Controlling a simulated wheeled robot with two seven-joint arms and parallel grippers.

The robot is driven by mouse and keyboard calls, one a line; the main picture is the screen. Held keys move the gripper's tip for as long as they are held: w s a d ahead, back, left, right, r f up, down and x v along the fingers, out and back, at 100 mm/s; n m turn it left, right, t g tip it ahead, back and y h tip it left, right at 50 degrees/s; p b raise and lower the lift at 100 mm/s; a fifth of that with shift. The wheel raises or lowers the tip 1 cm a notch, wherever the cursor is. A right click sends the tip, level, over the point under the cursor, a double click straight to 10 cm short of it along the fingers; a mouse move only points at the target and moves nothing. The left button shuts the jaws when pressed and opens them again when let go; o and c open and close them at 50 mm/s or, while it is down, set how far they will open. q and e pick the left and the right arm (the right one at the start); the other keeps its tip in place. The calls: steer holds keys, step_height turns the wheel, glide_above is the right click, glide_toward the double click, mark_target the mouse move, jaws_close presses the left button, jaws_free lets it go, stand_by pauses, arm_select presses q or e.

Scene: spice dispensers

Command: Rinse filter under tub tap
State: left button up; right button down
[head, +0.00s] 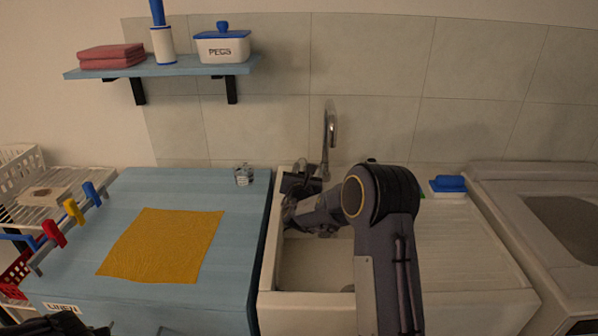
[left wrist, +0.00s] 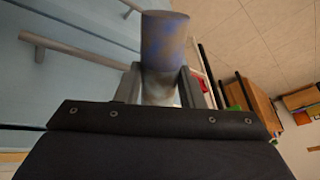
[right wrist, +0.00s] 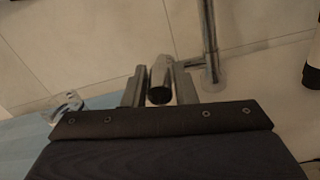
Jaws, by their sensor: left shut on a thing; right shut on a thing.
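The filter (left wrist: 165,42) is a blue-grey cylinder with brownish patches and a pale lower part. My left gripper (left wrist: 164,85) is shut on that lower part, and the filter sticks out past the fingers. In the head view only dark parts of my left arm show at the bottom left corner. The chrome tap (head: 331,130) stands against the tiles behind the white tub (head: 268,285). My right gripper (head: 303,183) is at the tap's base. In the right wrist view, it is shut on a short chrome cylinder of the tap (right wrist: 160,82), beside the upright pipe.
An orange cloth (head: 165,245) and a small glass (head: 243,175) are on the blue counter (head: 130,195) left of the tub. A rack with coloured pegs (head: 72,210) is at the far left. A blue brush (head: 449,184) lies behind the ribbed drainboard (head: 465,235).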

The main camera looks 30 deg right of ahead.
arm_select(q)
steer(key=shift+r, duration=0.25)
arm_select(e)
steer(key=shift+r+y, duration=0.4)
steer(key=shift+r, duration=0.1)
steer(key=shift+f+g, duration=0.1)
steer(key=shift+g, duration=0.3)
steer(key=c, duration=1.2)
jaws_free()
steer(key=shift+o, duration=0.2)
arm_select(q)
step_height(320, 180, down, 2)
steer(key=shift+f+b, duration=0.1)
steer(key=shift+b, duration=0.8)
arm_select(e)
steer(key=v, duration=1.1)
steer(key=shift+s+a, duration=0.2)
steer(key=shift+s, duration=0.2)
